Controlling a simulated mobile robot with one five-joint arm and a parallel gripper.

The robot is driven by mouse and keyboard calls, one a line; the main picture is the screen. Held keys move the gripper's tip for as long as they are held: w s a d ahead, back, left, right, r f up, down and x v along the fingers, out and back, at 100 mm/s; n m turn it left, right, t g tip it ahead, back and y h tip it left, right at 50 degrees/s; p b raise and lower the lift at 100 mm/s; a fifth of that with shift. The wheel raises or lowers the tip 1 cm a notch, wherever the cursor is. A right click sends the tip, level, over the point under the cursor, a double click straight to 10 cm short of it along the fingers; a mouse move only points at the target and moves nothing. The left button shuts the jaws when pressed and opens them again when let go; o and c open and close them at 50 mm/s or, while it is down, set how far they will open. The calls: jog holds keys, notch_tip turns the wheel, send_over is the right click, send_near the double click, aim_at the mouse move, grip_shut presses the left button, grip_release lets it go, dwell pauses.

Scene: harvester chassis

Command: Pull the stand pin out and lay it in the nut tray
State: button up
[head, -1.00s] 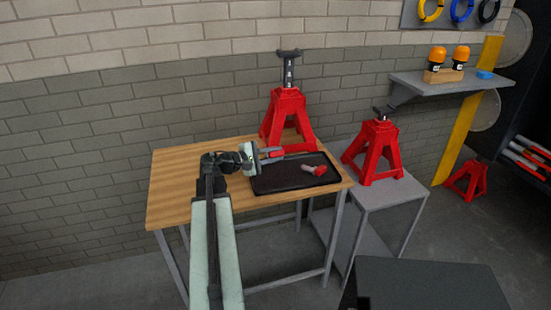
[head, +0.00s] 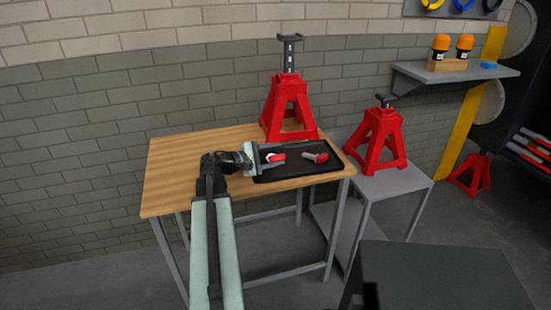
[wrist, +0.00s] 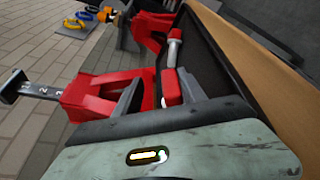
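A red-handled pin (head: 278,157) lies at the left part of the black nut tray (head: 290,176). My gripper (head: 272,156) is over the tray's left side, its two fingers spread on either side of that pin. In the wrist view the red handle (wrist: 170,88) shows between the spread fingers (wrist: 160,92), with gaps beside it. Part of this pin is hidden by the gripper. A second pin with a red grip and grey shaft (head: 318,157) lies farther right in the tray. The tall red jack stand (head: 289,100) stands behind the tray with its column raised.
The tray sits on a wooden bench (head: 185,170) with clear wood at its left. A smaller red stand (head: 380,140) is on a grey side table (head: 400,185) at the right. A wall shelf (head: 450,76) holds orange-topped bottles (head: 441,45).

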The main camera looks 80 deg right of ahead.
jog(key=p+v, duration=0.1)
jog(key=v, duration=0.7)
dwell(0.6)
